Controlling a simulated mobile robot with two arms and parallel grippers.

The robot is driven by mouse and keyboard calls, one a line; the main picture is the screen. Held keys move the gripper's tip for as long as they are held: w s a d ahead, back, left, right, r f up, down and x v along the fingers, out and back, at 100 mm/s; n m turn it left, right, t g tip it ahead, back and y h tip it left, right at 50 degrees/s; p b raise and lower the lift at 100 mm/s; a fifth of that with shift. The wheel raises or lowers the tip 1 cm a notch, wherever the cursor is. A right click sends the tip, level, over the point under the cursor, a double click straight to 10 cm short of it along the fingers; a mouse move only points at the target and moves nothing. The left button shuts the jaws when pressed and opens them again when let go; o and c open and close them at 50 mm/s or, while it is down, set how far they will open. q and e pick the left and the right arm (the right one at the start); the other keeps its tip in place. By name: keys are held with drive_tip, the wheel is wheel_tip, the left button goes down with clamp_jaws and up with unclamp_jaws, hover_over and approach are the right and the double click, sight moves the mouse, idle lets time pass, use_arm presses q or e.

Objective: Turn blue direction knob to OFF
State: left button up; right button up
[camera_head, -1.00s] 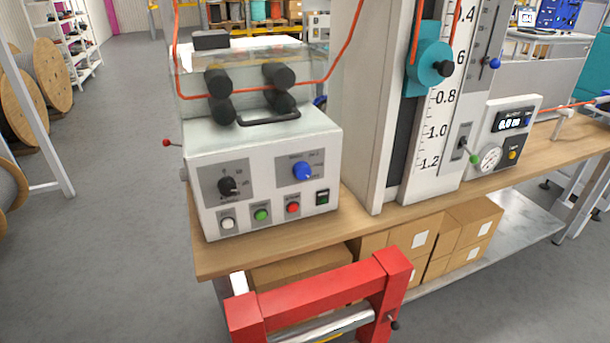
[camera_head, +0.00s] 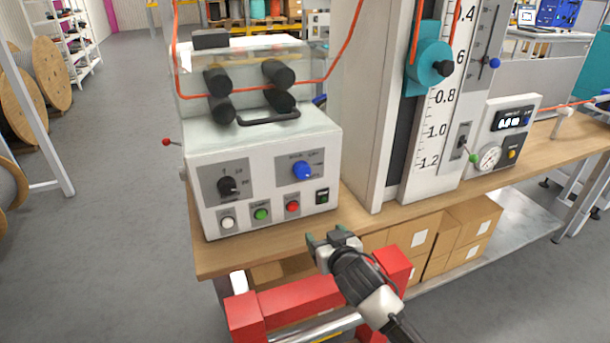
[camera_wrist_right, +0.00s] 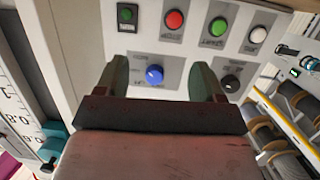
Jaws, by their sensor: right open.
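The blue direction knob (camera_head: 302,170) sits on a grey plate at the upper right of the white control box's front (camera_head: 210,205). Its pointer aims to the right; the lettering around it is too small to read. My right gripper (camera_head: 333,235) is open and empty, in front of the bench edge, below and a little right of the knob. In the right wrist view the blue knob (camera_wrist_right: 155,74) shows between the two open fingers (camera_wrist_right: 160,80), some distance beyond them. My left gripper is not in view.
A black knob (camera_head: 228,186) and white, green (camera_head: 262,214) and red (camera_head: 293,207) buttons share the panel. A red frame (camera_head: 290,300) stands before the wooden bench (camera_head: 230,258). A tall white scale column (camera_head: 365,110) rises right of the box.

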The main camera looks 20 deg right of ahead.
sight(304, 174)
drive_tip(key=w+r+t, duration=0.3)
drive_tip(key=w+r, duration=0.1)
drive_tip(key=r, duration=0.4)
drive_tip(key=shift+y, duration=0.3)
drive_tip(key=w, duration=0.5)
drive_tip(key=w+p, duration=0.1)
drive_tip(key=w, duration=0.4)
drive_tip(key=shift+w+d+r, duration=0.1)
drive_tip(key=shift+w+d, duration=0.1)
drive_tip(key=shift+c, duration=0.4)
drive_tip(key=c, duration=0.8)
drive_tip(key=shift+c, duration=0.2)
